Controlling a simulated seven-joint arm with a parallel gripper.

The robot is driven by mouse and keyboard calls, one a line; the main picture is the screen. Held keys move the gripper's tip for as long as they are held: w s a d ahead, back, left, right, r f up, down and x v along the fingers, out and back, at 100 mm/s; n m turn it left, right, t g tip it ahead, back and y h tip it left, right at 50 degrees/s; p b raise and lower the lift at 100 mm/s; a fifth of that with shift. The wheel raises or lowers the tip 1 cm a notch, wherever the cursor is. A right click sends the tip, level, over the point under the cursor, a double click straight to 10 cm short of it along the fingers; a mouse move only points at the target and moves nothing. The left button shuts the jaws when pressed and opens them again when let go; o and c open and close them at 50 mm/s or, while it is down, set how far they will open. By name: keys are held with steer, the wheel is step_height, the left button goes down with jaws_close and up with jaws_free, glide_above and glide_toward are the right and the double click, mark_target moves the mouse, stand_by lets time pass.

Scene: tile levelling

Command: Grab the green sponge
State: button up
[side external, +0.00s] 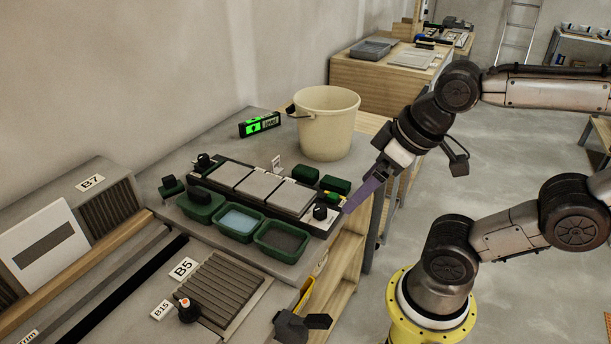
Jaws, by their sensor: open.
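Two dark green blocks, the left one (305,174) and the right one (335,184), lie side by side behind the tile rack (262,192). Either may be the green sponge; I cannot tell which. A smaller green piece with a dark knob (172,187) sits at the rack's left end. My gripper (350,206) is open and points down and left, just right of the rack's right end. It appears to hold nothing. A purple finger shows, and the other finger is hidden. The gripper looks apart from the green blocks, though depth is hard to judge.
Green tubs stand before the rack: a left one (201,211), one with bluish water (240,235) and a dark-bottomed one (282,252). A cream bucket (326,125) and a green-lit level (260,124) stand behind. The bench's right edge is close to my gripper.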

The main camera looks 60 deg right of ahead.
stand_by(0.4)
steer(key=w+d+r+m, duration=0.1)
steer(key=w+r+m, duration=0.4)
steer(key=r+m, duration=0.1)
steer(key=m+g, duration=0.6)
steer(key=m, duration=0.6)
glide_above(305, 169)
steer(key=f, duration=1.8)
steer(key=shift+s+d, duration=0.1)
steer(key=shift+d, duration=0.3)
steer(key=shift+a+f, duration=0.15)
steer(key=shift+f, duration=1.2)
steer(key=shift+a+f, duration=0.15)
steer(key=shift+f, duration=1.2)
